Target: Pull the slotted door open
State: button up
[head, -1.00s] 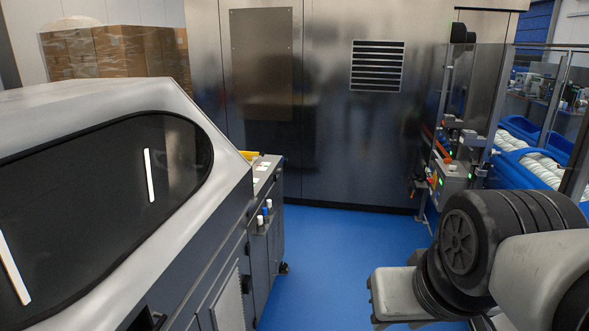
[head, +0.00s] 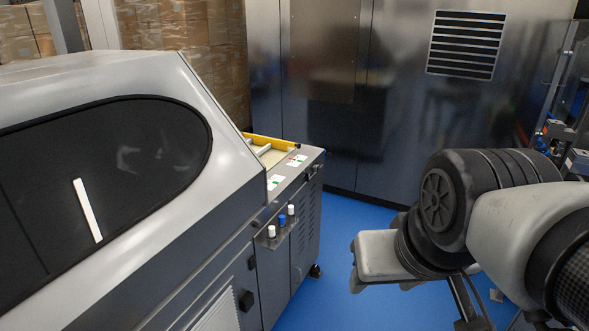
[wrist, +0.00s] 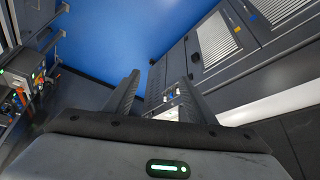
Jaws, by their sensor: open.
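The grey machine's front carries several door panels. Its end panel has rows of small slots (head: 304,230) in the head view. A pale ribbed panel (head: 217,312) is cut off by the bottom edge, with a black latch (head: 246,301) beside it. Which of these is the slotted door I cannot tell; the panels in view look shut. The wrist view shows ribbed panels (wrist: 215,40) up and right of my gripper (wrist: 160,88). My gripper is open, its two dark fingers apart and empty, clear of the machine. In the head view its fingertips cannot be made out.
A small shelf with white and blue caps (head: 277,228) sticks out from the machine's front. Blue floor (head: 340,225) is free between machine and arm. A tall steel cabinet (head: 400,120) with a vent closes off the back. Wrapped boxes (head: 180,65) stand behind the machine.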

aim_at(304, 237)
jog(key=k+j, duration=0.1)
jog(key=j, duration=0.15)
jog(key=i, duration=0.45)
jog(key=i+l, duration=0.25)
jog(key=i, duration=0.2)
jog(key=i+l+z, duration=0.1)
jog(key=i+l, duration=0.15)
jog(key=i, duration=0.2)
jog(key=i+l+z, duration=0.1)
jog(key=i, duration=0.35)
jog(key=i+l, duration=0.25)
jog(key=i, duration=0.25)
